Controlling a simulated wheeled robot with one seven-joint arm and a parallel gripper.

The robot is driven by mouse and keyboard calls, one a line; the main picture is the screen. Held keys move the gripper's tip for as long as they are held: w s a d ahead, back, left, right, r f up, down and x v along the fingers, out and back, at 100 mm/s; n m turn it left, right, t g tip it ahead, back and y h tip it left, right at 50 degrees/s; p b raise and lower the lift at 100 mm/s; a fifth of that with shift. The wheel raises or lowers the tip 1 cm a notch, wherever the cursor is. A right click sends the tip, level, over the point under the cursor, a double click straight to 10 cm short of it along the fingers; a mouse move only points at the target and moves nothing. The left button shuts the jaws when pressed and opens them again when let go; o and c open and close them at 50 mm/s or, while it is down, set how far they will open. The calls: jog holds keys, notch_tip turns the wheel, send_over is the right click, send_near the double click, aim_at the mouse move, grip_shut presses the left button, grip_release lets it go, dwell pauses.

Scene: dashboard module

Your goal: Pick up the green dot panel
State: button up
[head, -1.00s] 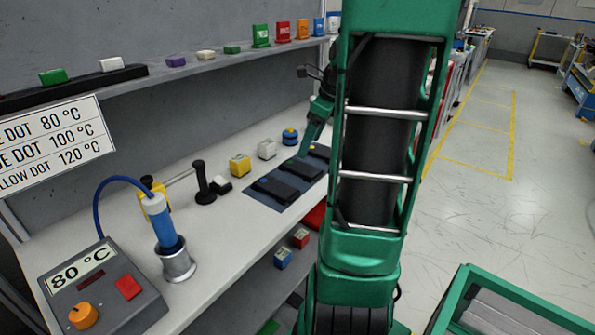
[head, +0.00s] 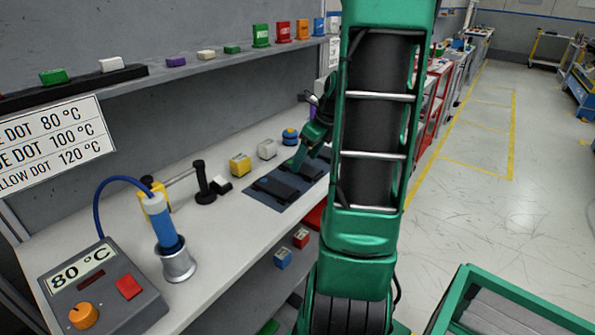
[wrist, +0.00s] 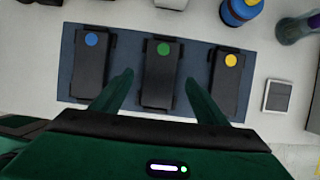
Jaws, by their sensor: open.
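The green dot panel (wrist: 163,78) is a dark rectangular block with a green dot near its far end. It lies on a blue mat (wrist: 196,85) in the wrist view, between two similar panels. My gripper (wrist: 160,84) is open, with one finger on each side of the green dot panel's near part. The fingers look apart from the panel; their height above it is hard to tell. In the head view, my gripper (head: 299,160) is over the panels on the mat (head: 262,203), and my arm hides part of that area.
A blue-dot panel (wrist: 92,75) lies left and a yellow-dot panel (wrist: 229,85) right, with narrow gaps. A blue and yellow round object (wrist: 240,10) stands behind the mat. A small grey square piece (wrist: 278,95) lies right. A soldering station (head: 100,290) stands on the bench.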

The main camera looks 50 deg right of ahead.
jog(key=shift+x, duration=1.2)
jog(key=c, duration=1.2)
jog(key=shift+r, duration=0.15)
